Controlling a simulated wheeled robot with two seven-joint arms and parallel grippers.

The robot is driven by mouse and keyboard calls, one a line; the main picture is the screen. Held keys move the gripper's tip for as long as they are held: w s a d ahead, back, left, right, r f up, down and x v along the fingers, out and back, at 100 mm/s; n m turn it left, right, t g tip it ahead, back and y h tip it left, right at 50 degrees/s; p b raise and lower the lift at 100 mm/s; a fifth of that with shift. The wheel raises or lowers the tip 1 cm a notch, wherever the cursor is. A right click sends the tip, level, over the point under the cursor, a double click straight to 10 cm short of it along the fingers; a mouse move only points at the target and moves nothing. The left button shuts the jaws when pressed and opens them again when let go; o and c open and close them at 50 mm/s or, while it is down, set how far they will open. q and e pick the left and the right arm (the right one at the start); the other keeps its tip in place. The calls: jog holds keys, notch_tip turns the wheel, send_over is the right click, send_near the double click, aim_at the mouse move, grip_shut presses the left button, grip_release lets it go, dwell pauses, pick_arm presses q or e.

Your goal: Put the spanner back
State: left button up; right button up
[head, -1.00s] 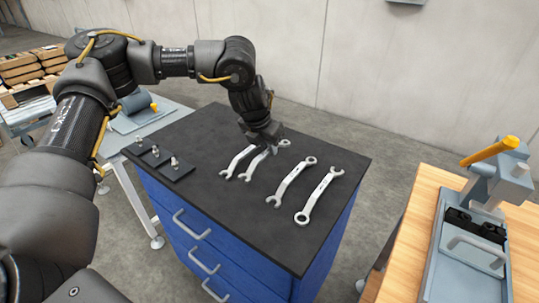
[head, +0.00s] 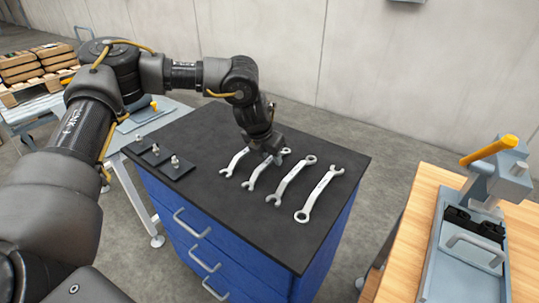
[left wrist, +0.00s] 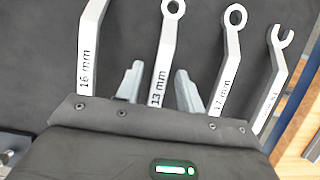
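Several silver spanners lie in a row on the black top of a blue drawer cabinet (head: 215,222). In the left wrist view their marks read 16 mm (left wrist: 89,50), 13 mm (left wrist: 163,62) and 17 mm (left wrist: 228,65); the rightmost spanner's (left wrist: 273,80) mark is partly hidden. My left gripper (head: 265,155) is low over the 13 mm spanner (head: 254,178), second from left. In the left wrist view its fingers (left wrist: 158,82) stand open, one on each side of that spanner with gaps. The gripper body hides the spanners' near ends there. My right gripper is out of view.
Dark plates (head: 159,157) with upright bolts lie at the cabinet top's left edge. A wooden bench (head: 405,255) at right bears a grey fixture (head: 440,245) with a yellow handle (head: 489,150). Stacked crates (head: 35,65) stand back left. The front of the cabinet top is clear.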

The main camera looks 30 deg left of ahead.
aim_at(262, 166)
pick_arm(q)
jog(key=shift+r, duration=0.15)
jog(key=shift+r, duration=0.2)
jog(key=v, duration=1.1)
jog(key=shift+r, duration=0.3)
jog(key=shift+s, duration=0.1)
